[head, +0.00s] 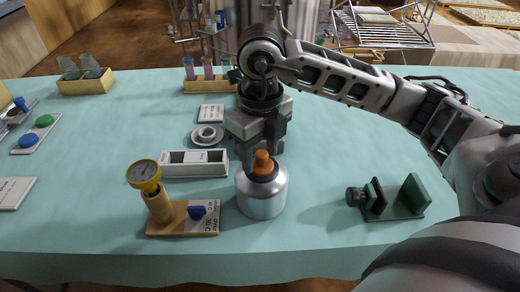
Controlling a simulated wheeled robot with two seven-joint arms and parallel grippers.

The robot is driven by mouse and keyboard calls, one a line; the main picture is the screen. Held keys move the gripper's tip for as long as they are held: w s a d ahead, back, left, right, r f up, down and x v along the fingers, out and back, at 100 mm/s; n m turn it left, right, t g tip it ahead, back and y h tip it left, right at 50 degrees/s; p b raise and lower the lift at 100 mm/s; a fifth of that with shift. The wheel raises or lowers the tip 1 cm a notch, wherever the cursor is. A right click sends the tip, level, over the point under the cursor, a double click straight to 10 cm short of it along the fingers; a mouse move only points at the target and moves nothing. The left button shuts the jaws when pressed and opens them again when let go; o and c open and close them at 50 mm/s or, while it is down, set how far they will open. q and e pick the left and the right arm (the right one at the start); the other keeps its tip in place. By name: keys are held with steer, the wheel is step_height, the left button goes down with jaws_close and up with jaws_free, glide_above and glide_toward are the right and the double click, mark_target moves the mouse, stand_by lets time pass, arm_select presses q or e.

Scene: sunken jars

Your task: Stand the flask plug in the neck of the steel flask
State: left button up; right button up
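The steel flask (262,197) stands upright near the middle of the table's front part. The flask plug, an orange knob (262,161), shows upright at the top of the flask, above a dark ring at the neck. It looks seated there, but how deep it sits is hidden. My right gripper (259,150) points down just behind and above the plug. The plug and flask cover part of its fingertips, so I cannot tell their gap or whether they touch the plug. My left gripper is not in view.
A wooden stand (181,222) with a yellow-rimmed gauge (143,176) is close left of the flask. A white tray (194,170) lies behind it. A green bracket (405,200) with a dark knob stands at right. Bare table lies between flask and bracket.

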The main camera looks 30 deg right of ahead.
mark_target(260, 152)
stand_by(0.3)
steer(key=shift+r, duration=0.55)
arm_select(q)
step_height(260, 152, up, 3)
steer(key=p, duration=0.3)
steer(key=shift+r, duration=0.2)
arm_select(e)
step_height(260, 152, up, 15)
steer(key=shift+f, duration=0.1)
